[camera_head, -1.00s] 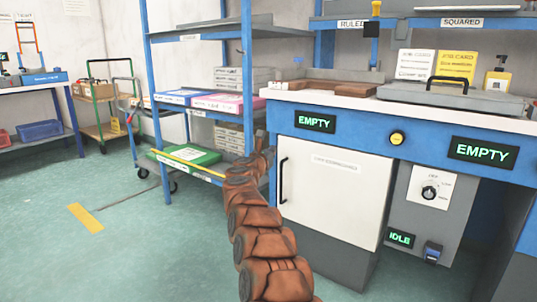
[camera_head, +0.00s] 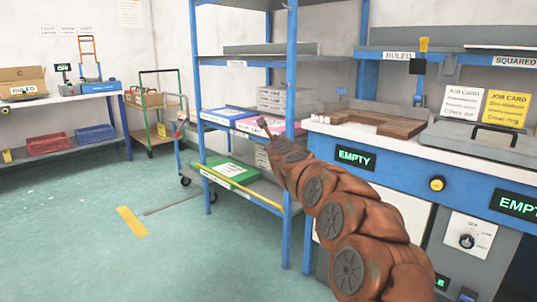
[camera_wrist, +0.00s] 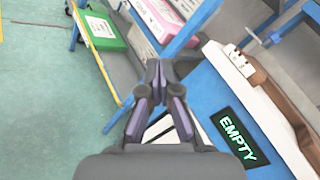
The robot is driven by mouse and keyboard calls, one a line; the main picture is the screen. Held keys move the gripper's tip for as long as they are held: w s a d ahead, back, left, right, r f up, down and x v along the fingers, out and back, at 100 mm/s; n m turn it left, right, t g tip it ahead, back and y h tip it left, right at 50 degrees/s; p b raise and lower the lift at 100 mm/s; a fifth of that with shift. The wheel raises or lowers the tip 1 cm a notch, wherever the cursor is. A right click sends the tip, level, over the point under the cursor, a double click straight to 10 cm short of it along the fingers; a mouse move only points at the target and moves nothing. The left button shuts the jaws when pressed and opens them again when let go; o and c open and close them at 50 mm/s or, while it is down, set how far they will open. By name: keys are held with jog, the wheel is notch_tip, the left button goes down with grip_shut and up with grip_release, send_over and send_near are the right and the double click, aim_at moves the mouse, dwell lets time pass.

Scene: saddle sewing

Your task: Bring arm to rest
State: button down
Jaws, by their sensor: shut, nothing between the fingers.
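My gripper (camera_wrist: 157,72) is shut and empty in the wrist view, its dark fingertips together. In the head view my brown segmented arm reaches up and to the left, and the small dark gripper (camera_head: 264,124) is at its far end, in front of the blue shelf rack (camera_head: 292,120). The gripper appears clear of the rack and of the workbench, though its exact distance from the rack is hard to tell. In the wrist view the bench's blue front with its EMPTY display (camera_wrist: 238,137) lies to the right of and beyond the fingers.
The workbench (camera_head: 415,185) stands at right, with brown pieces (camera_head: 385,123) and a grey lidded case (camera_head: 480,140) on top. The rack holds a green box (camera_head: 232,171) and a pink box (camera_head: 258,125). A trolley (camera_head: 155,110) and another table (camera_head: 60,98) stand at left. The green floor there is open.

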jog(key=s+a+r+n+g+y+p, duration=0.3)
jog(key=s+a+r+n+y+p, duration=0.25)
jog(key=s+r+n+p, duration=0.35)
jog(key=s+a+r+n+g+p, duration=0.1)
jog(key=s+r+n+g+p, duration=0.2)
jog(key=s, duration=0.4)
jog(key=s+r+n+g+p, duration=0.1)
jog(key=s+n+g+p, duration=0.15)
jog(key=s+n, duration=0.35)
jog(key=s+d+n+g+h+p, duration=0.2)
jog(key=s+d+p, duration=0.5)
jog(key=s, duration=0.8)
jog(key=s+d+r+n+g+h+p, duration=0.1)
jog(key=s+d+n+g+p, duration=0.3)
jog(key=s, duration=1.2)
jog(key=s+d+n+g+h+p, duration=0.3)
jog(key=s+d+p, duration=0.7)
jog(key=s, duration=0.5)
jog(key=shift+s+d+r+n+g+h, duration=0.2)
jog(key=shift+s+d+n+g+h, duration=0.3)
jog(key=shift+g, duration=0.25)
jog(key=shift+w, duration=0.1)
